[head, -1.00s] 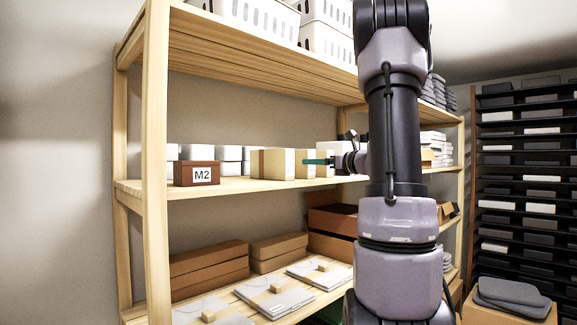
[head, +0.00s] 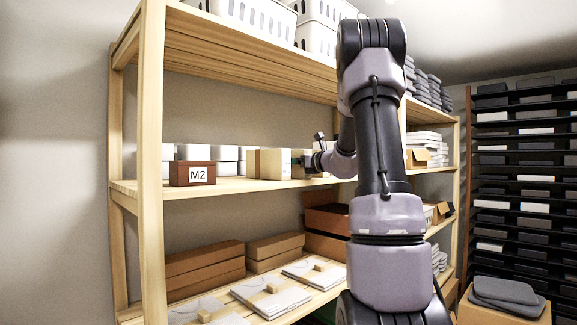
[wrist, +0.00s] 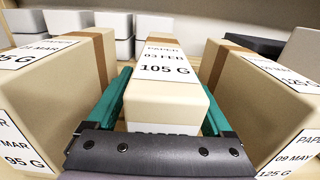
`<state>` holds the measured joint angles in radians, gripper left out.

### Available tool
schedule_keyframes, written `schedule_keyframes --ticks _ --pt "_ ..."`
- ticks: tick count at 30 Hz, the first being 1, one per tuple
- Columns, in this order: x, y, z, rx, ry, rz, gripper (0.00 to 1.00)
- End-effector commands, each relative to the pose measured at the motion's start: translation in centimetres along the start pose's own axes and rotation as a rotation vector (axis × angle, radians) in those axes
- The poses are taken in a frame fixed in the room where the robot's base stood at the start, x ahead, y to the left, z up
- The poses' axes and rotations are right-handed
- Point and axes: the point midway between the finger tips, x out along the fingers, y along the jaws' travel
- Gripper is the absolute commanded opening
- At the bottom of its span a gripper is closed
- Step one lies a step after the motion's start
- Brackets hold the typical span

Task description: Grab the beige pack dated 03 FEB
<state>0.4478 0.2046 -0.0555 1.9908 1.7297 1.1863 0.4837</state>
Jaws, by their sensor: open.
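The beige pack labelled 03 FEB, 105 G (wrist: 165,80) stands in the middle of the wrist view, with a white label over its top and a white lower front. My gripper (wrist: 167,88) is open, with one teal finger along each side of this pack. The dark palm bar lies in front of the pack's near face and hides part of it. I cannot tell whether the fingers touch its sides. In the head view my gripper (head: 299,160) is at the middle shelf, among the packs, and partly hidden.
A beige pack marked MAR (wrist: 60,90) stands close on the left. Another marked 09 MAY (wrist: 270,95) stands close on the right. White boxes (wrist: 108,28) stand behind. A brown M2 block (head: 193,173) is at the left of the middle shelf (head: 235,187).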

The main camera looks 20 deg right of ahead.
Motion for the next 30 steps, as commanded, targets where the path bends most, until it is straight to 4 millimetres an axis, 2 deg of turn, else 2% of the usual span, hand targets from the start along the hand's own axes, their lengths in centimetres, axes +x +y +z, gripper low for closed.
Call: schedule_keyframes --ticks 2,5,6,9,20,23,30 --pt "0.0 0.0 0.0 0.000 0.000 0.000 0.85" --pt "0.0 0.0 0.0 0.000 0.000 0.000 0.51" --pt "0.0 0.0 0.0 0.000 0.000 0.000 0.35" --pt "-0.1 0.0 0.0 0.000 0.000 0.000 0.00" --pt "0.0 0.0 0.6 -0.002 -0.003 0.001 0.00" --pt "0.0 0.0 1.9 -0.003 -0.005 0.002 0.00" --pt "0.0 0.1 6.7 -0.005 -0.005 0.003 0.00"
